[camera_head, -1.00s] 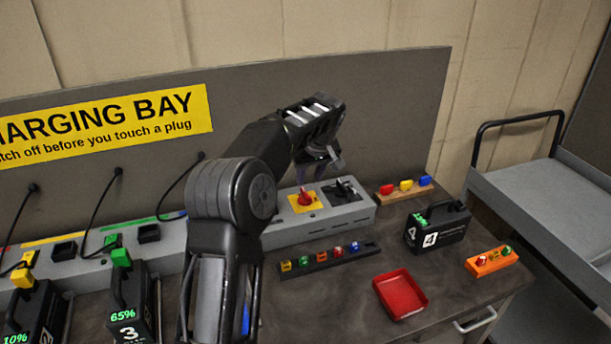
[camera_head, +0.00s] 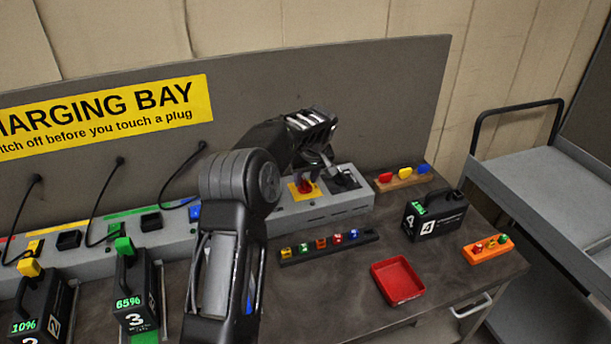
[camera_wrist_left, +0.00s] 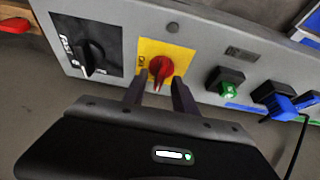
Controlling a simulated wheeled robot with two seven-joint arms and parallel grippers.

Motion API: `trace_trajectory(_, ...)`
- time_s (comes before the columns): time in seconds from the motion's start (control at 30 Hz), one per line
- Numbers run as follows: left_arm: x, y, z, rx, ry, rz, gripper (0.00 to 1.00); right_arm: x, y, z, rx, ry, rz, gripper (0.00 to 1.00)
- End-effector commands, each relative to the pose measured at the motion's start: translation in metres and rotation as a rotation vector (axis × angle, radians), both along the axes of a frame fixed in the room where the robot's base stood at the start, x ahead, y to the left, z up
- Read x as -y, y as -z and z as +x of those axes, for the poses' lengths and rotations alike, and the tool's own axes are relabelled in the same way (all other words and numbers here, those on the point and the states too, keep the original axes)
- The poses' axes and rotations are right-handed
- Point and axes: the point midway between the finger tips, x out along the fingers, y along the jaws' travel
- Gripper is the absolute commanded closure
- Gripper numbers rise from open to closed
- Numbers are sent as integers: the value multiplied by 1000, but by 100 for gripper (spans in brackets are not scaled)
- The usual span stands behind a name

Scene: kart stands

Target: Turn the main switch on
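The main switch is a red rotary knob (camera_head: 305,186) on a yellow plate, set in the top of the long grey charging housing (camera_head: 330,207). In the left wrist view the red knob (camera_wrist_left: 160,67) is just beyond my fingertips, with its yellow plate (camera_wrist_left: 178,53) around it. My left gripper (camera_head: 312,172) is pointed down over the knob. Its two fingers (camera_wrist_left: 158,88) are apart with nothing held between them; I cannot tell whether they touch the knob. The lettering on the plate is too small to read surely. My right gripper is not in view.
A black selector knob (camera_wrist_left: 87,58) sits beside the switch. A fuse strip (camera_head: 328,246), red tray (camera_head: 397,280) and black battery 4 (camera_head: 436,222) stand on the bench.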

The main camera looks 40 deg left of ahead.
Motion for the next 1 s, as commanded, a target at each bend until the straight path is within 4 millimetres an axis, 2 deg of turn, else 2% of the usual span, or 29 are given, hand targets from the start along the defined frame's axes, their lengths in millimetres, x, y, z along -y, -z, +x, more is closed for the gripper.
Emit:
trace_trajectory(0.33, -2, 6, 1, 1, 0, 0, 66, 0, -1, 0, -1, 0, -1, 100)
trace_trajectory(0.77, -2, 6, 1, 0, 0, 0, 100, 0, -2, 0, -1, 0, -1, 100)
trace_trajectory(1.0, -2, 6, 1, 0, 0, 0, 100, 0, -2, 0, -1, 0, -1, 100)
